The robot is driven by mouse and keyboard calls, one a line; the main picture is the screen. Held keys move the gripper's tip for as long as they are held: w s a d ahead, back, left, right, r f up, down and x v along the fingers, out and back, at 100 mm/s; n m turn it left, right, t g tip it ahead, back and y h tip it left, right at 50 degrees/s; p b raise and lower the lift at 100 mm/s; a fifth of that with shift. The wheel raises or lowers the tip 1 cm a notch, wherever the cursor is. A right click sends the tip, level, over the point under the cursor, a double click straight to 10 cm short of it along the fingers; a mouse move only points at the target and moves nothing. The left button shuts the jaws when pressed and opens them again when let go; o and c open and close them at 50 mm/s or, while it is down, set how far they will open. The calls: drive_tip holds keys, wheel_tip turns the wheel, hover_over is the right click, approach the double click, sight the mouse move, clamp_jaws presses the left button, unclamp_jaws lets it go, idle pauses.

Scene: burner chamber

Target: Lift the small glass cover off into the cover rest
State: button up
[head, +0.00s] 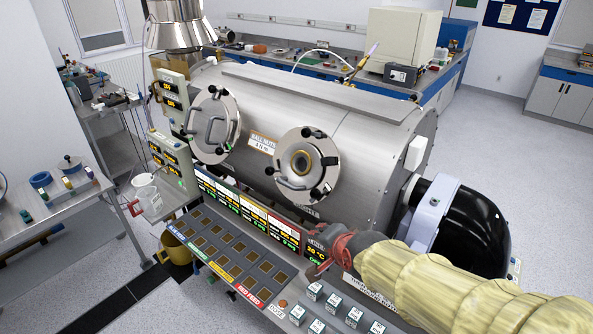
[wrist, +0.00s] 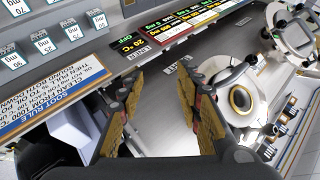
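A round steel port (head: 302,163) with a small amber-ringed window and black clamp knobs sits on the front of the steel chamber. It also shows in the wrist view (wrist: 240,98), to the right of my fingers; it looks like the small glass cover, closed against the wall. A second round port (head: 213,128) with a bar handle is to its left. My gripper (head: 318,268) is low in front of the chamber, over the right end of the control panel, apart from the port. In the wrist view its fingers (wrist: 160,82) are spread with nothing between them. I cannot make out the cover rest.
The sloping control panel (head: 235,255) with rows of square pads runs below the chamber. Several labelled white blocks (head: 335,308) stand at its right end. A glass beaker (head: 146,190) stands on a left shelf. A black round housing (head: 470,225) bulges at the chamber's right end.

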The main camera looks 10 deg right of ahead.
sight(291, 186)
drive_tip(key=w+a+r+m+t+p, duration=0.25)
drive_tip(key=w+m+p, duration=0.35)
drive_tip(key=p, duration=0.3)
drive_tip(key=w+a+r+m+t+p, duration=0.1)
drive_tip(key=w+a+r+m+p, duration=0.25)
drive_tip(key=w+m+p, duration=0.35)
drive_tip(key=shift+n, duration=0.7)
drive_tip(key=shift+p+x, duration=1.7)
drive_tip(key=shift+x, duration=1.4)
drive_tip(key=shift+c, duration=0.5)
drive_tip(key=c, duration=0.7)
clamp_jaws()
drive_tip(key=shift+o, duration=0.9)
unclamp_jaws()
drive_tip(key=shift+r, duration=0.15)
clamp_jaws()
